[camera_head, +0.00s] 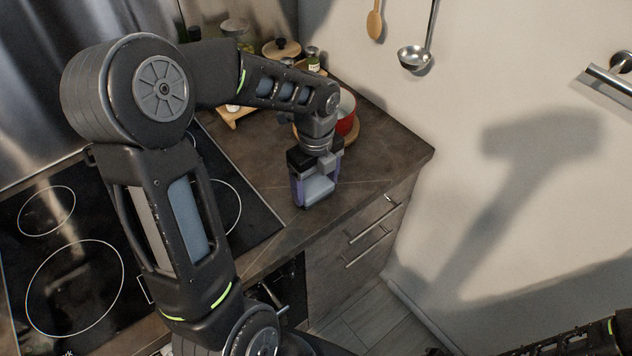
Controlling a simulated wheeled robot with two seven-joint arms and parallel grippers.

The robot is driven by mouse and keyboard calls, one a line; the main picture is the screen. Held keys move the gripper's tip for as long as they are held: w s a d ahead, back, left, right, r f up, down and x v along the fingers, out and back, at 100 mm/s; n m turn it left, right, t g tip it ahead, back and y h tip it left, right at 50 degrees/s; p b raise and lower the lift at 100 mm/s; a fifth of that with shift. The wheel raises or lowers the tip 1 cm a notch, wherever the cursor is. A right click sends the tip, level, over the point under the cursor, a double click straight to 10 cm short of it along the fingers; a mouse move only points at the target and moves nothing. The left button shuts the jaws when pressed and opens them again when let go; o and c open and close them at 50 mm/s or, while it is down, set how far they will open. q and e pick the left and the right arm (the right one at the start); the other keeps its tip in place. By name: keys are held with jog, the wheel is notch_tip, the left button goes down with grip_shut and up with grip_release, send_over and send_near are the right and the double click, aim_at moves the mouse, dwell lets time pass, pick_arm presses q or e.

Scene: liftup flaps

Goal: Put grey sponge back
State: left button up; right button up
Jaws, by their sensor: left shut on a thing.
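My left gripper (316,180) is over the dark countertop near its front right part, pointing down. It is shut on the grey sponge (318,189), a light grey block that shows between its purplish fingers. The sponge is low over the countertop; I cannot tell whether it touches it. The gripper's body hides part of the sponge's top. Only a dark piece of my right arm shows at the bottom right edge, and its gripper is out of view.
A red pot (347,112) on a wooden board stands behind my left gripper. Jars and a lidded pot (282,49) stand at the back. A black cooktop (60,270) is at the left. A ladle (415,58) and a wooden spoon (375,24) hang on the wall. Drawers (362,240) are below the counter.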

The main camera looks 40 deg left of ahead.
aim_at(316, 187)
pick_arm(q)
jog(key=shift+f, duration=0.15)
jog(key=o, duration=1.3)
notch_tip(316, 187, up, 12)
jog(key=shift+r, duration=0.2)
jog(key=shift+f, duration=0.1)
dwell(0.3)
